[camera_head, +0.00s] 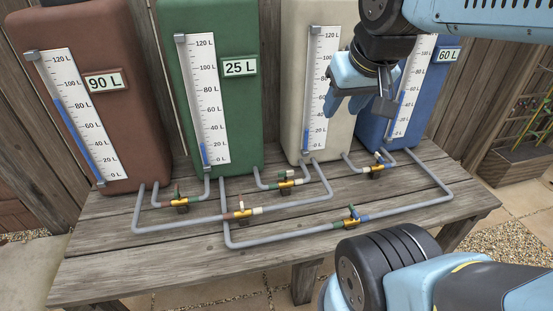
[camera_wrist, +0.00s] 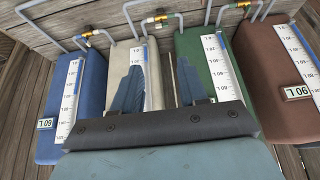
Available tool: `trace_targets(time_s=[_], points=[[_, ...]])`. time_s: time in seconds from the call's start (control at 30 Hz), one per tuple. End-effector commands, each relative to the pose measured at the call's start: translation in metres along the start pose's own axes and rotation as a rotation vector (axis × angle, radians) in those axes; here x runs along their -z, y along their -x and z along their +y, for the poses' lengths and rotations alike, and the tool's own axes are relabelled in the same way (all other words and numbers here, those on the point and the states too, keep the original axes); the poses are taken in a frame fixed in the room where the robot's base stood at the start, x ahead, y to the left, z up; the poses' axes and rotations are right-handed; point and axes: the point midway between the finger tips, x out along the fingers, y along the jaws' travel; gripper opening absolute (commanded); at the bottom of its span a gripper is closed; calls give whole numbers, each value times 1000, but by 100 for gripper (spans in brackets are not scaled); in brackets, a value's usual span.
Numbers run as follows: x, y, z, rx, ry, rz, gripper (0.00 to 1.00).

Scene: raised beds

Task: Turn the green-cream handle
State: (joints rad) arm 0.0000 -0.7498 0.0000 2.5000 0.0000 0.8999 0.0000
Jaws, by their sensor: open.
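The green-cream valve handle (camera_head: 288,176) is a small bar on a brass valve in the short pipe between the green and cream tanks. The valve has a green collar and a cream collar. The wrist view shows this valve (camera_wrist: 159,20) at the top, beyond my fingertips. My gripper (camera_head: 362,100) is up in front of the cream and blue tanks, above and to the right of the handle, well apart from it. In the wrist view its two fingers (camera_wrist: 160,82) are spread, with nothing between them. The handle's exact angle is too small to tell.
Brown (camera_head: 100,90), green (camera_head: 240,110), cream (camera_head: 285,90) and blue (camera_head: 375,125) tanks with gauges line the back of the wooden table (camera_head: 110,260). Other valves sit close by: brown-green (camera_head: 182,203), brown-cream (camera_head: 243,211), green-blue (camera_head: 352,218) and cream-blue (camera_head: 376,170). Grey pipes cross the tabletop.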

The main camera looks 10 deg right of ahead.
Motion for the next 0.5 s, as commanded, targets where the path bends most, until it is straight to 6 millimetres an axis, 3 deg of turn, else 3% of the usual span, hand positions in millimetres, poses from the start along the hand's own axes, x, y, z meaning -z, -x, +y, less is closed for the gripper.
trace_targets(time_s=[0.5], points=[[6,-3,1,-11,24,-11,42]])
